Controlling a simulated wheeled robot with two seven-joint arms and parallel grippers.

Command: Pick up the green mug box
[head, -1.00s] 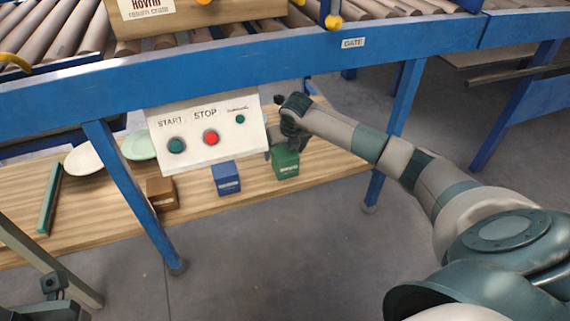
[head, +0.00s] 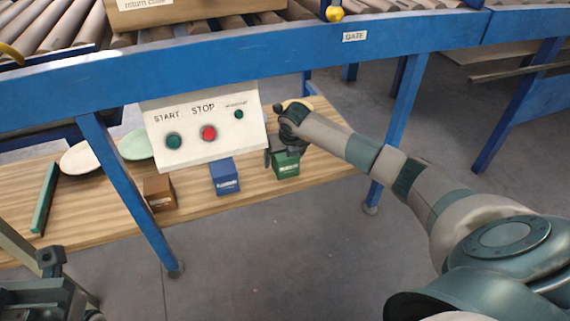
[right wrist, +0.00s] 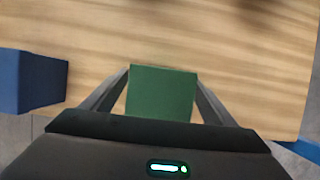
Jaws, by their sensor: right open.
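The green mug box (head: 286,165) stands on the wooden board under the conveyor, at the right of a row of boxes. My right gripper (head: 283,150) is at the box, above and around its upper part. In the right wrist view, the green box top (right wrist: 160,93) lies between the two open fingers (right wrist: 163,80), with one finger along each side. I cannot tell whether the fingers touch it. At the lower left of the head view, a dark part of my left arm (head: 48,280) shows. Its finger state cannot be made out.
A blue box (head: 225,177) stands left of the green one, also in the right wrist view (right wrist: 30,82). A brown box (head: 159,193) is farther left. The button panel (head: 203,140) and blue conveyor frame (head: 240,73) hang close above. Plates (head: 80,157) lie at the left.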

